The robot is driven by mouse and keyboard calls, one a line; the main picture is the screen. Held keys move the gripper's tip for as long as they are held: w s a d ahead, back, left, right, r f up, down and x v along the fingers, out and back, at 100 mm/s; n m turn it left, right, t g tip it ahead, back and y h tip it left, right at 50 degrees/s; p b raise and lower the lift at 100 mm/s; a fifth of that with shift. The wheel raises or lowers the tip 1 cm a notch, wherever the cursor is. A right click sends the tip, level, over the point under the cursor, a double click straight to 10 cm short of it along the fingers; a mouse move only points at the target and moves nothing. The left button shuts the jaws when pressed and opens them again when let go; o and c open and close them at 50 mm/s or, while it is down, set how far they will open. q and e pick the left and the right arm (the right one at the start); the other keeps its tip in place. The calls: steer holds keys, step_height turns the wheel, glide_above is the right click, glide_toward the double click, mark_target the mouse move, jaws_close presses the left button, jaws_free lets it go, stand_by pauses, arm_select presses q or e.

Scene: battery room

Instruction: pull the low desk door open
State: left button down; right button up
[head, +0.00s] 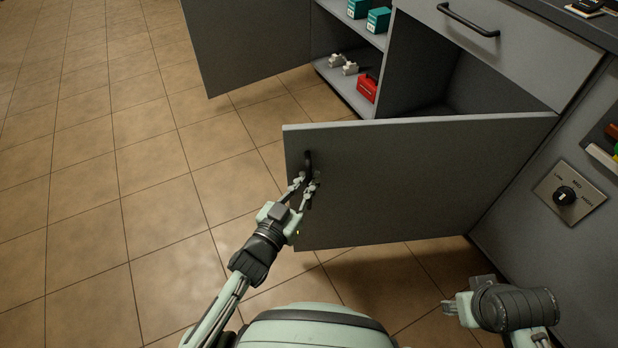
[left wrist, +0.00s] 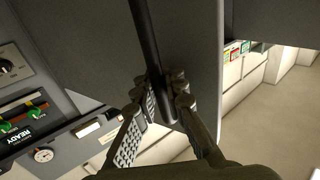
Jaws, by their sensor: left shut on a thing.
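The low desk door (head: 400,180) is a grey panel that stands swung out from the desk, hinged at its right side. Its black bar handle (head: 308,165) is near the free left edge. My left gripper (head: 304,188) is shut on the handle's lower part. In the left wrist view the dark handle (left wrist: 147,45) runs down between the fingers of my left gripper (left wrist: 165,105). My right gripper (head: 450,306) is at the lower right, away from the door, and I cannot make out its fingers clearly.
Another grey door (head: 245,45) stands open at the back left. The cabinet beyond holds teal boxes (head: 378,19) and a red box (head: 367,88) on shelves. A drawer (head: 500,50) above is closed. A knob panel (head: 568,194) is on the right. The tiled floor at left is clear.

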arm_select(q)
steer(key=shift+w+a, duration=0.1)
steer(key=shift+a, duration=0.2)
steer(key=c, duration=1.7)
jaws_free()
steer(key=shift+o, duration=0.6)
steer(key=shift+d, duration=0.1)
